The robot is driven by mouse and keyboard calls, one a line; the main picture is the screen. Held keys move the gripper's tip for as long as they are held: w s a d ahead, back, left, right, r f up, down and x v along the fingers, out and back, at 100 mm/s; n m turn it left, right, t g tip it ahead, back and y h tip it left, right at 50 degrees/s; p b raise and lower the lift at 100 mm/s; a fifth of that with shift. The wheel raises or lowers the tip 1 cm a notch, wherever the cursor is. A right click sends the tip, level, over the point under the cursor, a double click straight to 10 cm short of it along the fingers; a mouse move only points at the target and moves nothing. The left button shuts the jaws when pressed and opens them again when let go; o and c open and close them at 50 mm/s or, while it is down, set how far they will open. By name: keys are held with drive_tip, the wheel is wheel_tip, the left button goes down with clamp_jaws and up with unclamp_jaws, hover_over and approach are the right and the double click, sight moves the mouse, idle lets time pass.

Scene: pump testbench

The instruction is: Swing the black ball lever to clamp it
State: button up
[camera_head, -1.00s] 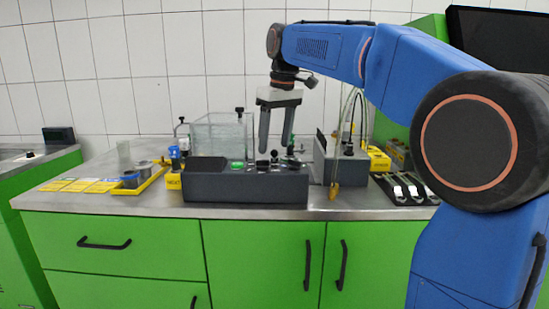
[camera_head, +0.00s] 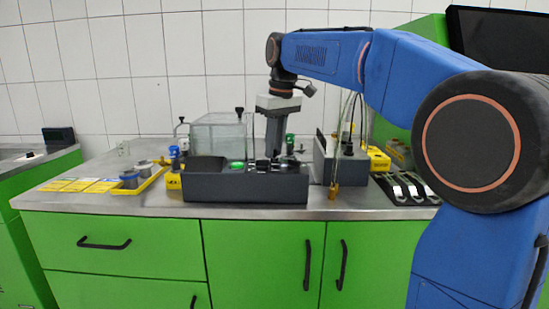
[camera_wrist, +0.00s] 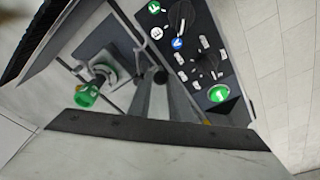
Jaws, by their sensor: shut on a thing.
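My gripper (camera_head: 272,150) points down behind the dark grey panel box (camera_head: 240,187) in the head view, its fingers close together. In the wrist view my gripper (camera_wrist: 161,92) has its grey fingers shut on a small dark rounded thing (camera_wrist: 160,75) at the tips, which looks like the ball of the black ball lever. The fingers cover most of it. The lever's arm and pivot cannot be made out, so its angle cannot be told. In the head view the ball is hidden.
A green-topped fitting (camera_wrist: 88,95) stands beside the fingers, and the panel with a lit green button (camera_wrist: 218,94) lies on their other side. A clear tank (camera_head: 217,133) stands behind the box. A yellow tray (camera_head: 152,180) is at left, a grey unit (camera_head: 323,165) at right.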

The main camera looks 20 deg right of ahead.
drive_tip(key=shift+d, duration=0.1)
drive_tip(key=shift+s+d, duration=0.1)
drive_tip(key=shift+d, duration=1.3)
drive_tip(key=shift+w+d, duration=0.1)
drive_tip(key=shift+w, duration=0.1)
drive_tip(key=shift+w+d, duration=0.25)
drive_tip(key=shift+d, duration=0.3)
